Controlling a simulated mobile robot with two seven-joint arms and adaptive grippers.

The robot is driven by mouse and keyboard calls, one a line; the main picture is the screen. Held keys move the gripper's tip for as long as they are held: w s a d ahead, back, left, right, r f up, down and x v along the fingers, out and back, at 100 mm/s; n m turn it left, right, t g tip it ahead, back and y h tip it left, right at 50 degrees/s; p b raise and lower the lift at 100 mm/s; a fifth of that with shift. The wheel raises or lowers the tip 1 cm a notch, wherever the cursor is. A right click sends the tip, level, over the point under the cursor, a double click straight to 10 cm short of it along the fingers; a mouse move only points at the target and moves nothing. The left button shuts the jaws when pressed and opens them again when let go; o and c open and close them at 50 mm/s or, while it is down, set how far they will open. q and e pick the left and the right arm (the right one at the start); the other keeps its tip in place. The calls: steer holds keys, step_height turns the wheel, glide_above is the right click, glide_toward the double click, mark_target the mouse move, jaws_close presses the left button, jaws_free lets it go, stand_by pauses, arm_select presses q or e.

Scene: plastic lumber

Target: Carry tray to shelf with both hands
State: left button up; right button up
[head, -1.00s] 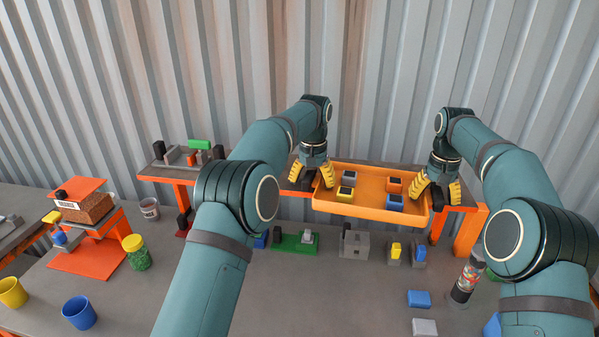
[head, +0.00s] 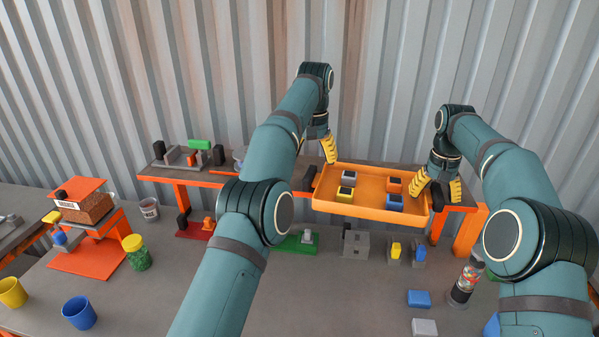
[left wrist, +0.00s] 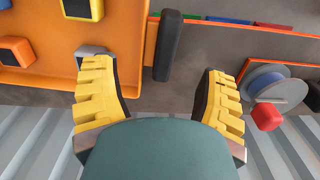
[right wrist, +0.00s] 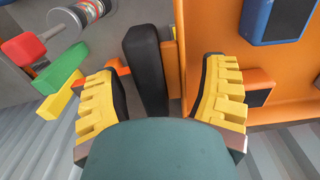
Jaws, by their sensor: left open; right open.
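The orange tray (head: 370,209) sits at the right part of the raised grey shelf (head: 452,197); its front appears to reach the shelf's front edge. It holds grey, yellow, orange and blue dark-topped blocks. My left gripper (head: 328,150) is open above and behind the tray's left end. The left wrist view (left wrist: 158,70) shows a black handle (left wrist: 168,45) on that end between the spread fingers, apart from them. My right gripper (head: 436,187) is open at the tray's right end. In the right wrist view (right wrist: 160,70), the right black handle (right wrist: 147,70) stands between its fingers without being gripped.
A grey fixture with a green block (head: 199,145) stands on the shelf's left part. Several small fixtures, a blue block (head: 419,298) and a bottle (head: 466,281) stand on the bench in front. A corrugated wall (head: 390,70) closes the back.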

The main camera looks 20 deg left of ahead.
step_height(320, 180, up, 5)
steer(key=shift+f, duration=0.2)
steer(key=shift+w+r, duration=0.15)
steer(key=shift+r, duration=0.45)
steer(key=shift+s+r, duration=0.2)
steer(key=shift+r, duration=0.25)
